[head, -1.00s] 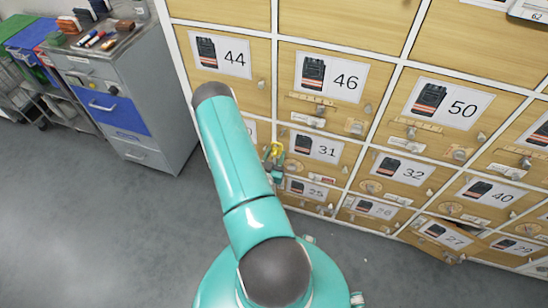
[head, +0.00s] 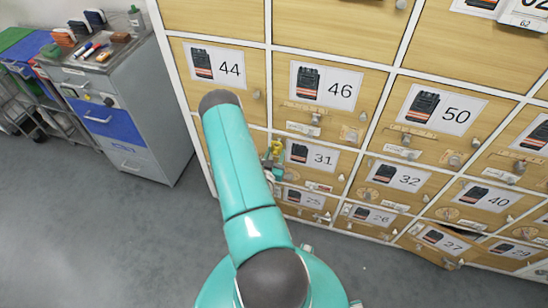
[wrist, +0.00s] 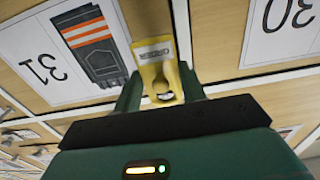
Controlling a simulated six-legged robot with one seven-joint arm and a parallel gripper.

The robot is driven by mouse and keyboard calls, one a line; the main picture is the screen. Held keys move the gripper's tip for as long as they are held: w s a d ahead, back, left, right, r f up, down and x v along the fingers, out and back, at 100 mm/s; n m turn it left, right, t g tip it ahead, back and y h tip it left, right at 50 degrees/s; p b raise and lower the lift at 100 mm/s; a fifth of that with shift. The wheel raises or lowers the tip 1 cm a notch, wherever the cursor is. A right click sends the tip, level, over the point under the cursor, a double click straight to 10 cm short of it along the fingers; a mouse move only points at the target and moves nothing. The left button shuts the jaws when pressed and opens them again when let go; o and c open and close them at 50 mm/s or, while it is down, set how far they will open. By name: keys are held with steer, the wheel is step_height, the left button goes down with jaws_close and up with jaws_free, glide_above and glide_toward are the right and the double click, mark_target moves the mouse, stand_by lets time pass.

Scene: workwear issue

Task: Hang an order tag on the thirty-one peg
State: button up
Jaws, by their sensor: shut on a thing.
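My gripper (wrist: 160,98) is shut on a yellow order tag (wrist: 154,55), with a green finger on each side of it. In the head view the tag (head: 278,146) shows as a small yellow patch just left of the 31 label (head: 311,157). In the wrist view, which is upside down, the tag stands between the 31 label (wrist: 65,55) and a white divider (wrist: 183,40). I cannot pick out the thirty-one peg, nor tell whether the tag touches anything. My arm hides part of the panels left of 31.
Wooden panels with numbered labels fill the wall, including the 46 label (head: 322,85) above and the 32 label (head: 397,175) to the right. Small grey pegs and plates stick out from them. A grey cabinet (head: 130,110) stands at the left. Open floor (head: 90,240) lies in front.

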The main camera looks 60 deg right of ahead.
steer(key=shift+d, duration=0.55)
steer(key=shift+w+d+f, duration=0.15)
steer(key=shift+d+f, duration=0.3)
steer(key=shift+d, duration=0.15)
steer(key=o, duration=1)
steer(key=shift+o, duration=0.2)
steer(key=s+a, duration=0.2)
steer(key=a, duration=1.1)
steer(key=shift+a, duration=0.35)
